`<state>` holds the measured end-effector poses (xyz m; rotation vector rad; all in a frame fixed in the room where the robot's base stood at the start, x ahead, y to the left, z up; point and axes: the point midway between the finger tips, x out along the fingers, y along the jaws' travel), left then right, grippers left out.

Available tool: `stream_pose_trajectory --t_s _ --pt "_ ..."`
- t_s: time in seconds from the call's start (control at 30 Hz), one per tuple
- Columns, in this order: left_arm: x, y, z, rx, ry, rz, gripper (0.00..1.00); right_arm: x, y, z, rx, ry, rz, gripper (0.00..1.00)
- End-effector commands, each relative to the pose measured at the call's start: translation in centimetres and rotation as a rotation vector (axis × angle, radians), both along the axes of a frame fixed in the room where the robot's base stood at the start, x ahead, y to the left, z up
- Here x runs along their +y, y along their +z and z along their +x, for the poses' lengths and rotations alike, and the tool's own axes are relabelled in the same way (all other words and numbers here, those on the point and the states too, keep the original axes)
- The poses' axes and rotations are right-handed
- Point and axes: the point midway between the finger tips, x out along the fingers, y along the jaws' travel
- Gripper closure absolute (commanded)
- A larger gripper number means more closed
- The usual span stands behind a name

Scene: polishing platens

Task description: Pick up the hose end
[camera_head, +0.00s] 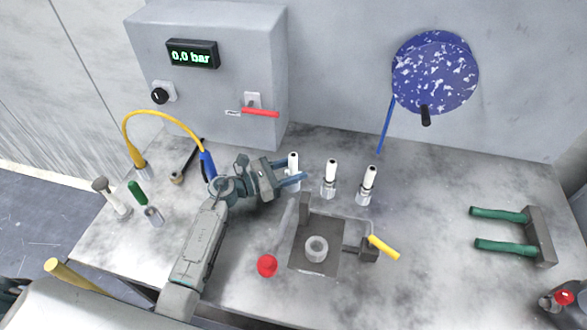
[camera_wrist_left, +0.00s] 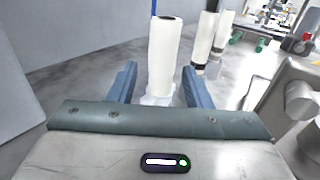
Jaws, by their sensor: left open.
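A yellow hose (camera_head: 163,113) arches at the left of the bench. One end (camera_head: 137,157) sits in a metal fitting; a blue end piece (camera_head: 207,163) is at the other, beside my left arm. Its lower tip is partly hidden. My left gripper (camera_head: 291,180) is open, pointing right, with its fingers about the leftmost white-topped post (camera_head: 293,160). In the left wrist view this white post (camera_wrist_left: 162,58) stands upright between the open fingers (camera_wrist_left: 157,88), with no clear contact. I cannot tell which piece is the task's hose end. My right gripper is not seen.
Two more white-topped posts (camera_head: 330,173) (camera_head: 368,180) stand to the right. A metal block (camera_head: 318,262) with a yellow-handled lever (camera_head: 384,247) and a red knob (camera_head: 267,266) are in front. A grey cabinet (camera_head: 215,95) stands behind. Green-handled tool (camera_head: 500,231) lies right.

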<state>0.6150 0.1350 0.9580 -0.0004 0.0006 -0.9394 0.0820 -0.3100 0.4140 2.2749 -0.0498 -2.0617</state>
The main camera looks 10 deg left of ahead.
Motion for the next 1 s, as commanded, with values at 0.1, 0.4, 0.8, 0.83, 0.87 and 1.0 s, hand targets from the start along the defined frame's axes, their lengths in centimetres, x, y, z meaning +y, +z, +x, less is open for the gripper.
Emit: stream_pose_trajectory --t_s 0.1,0.4,0.8,0.83,0.87,1.0 --pt "-0.3 0.0 0.2 0.000 0.000 0.001 0.55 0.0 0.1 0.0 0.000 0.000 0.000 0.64" --pt "-0.2 -0.1 0.2 0.000 0.000 0.001 0.85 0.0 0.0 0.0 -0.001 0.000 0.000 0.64" --pt "-0.2 0.3 0.2 -0.002 0.000 0.002 1.00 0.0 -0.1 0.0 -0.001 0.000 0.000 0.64" --pt "-0.2 0.6 0.2 -0.002 -0.001 0.001 1.00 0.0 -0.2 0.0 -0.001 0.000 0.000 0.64" --pt "-0.2 0.9 0.2 -0.003 -0.001 0.001 1.00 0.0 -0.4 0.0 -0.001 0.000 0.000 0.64" --pt "-0.2 3.5 0.2 -0.008 -0.001 0.003 1.00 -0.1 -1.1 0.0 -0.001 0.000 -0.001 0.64"
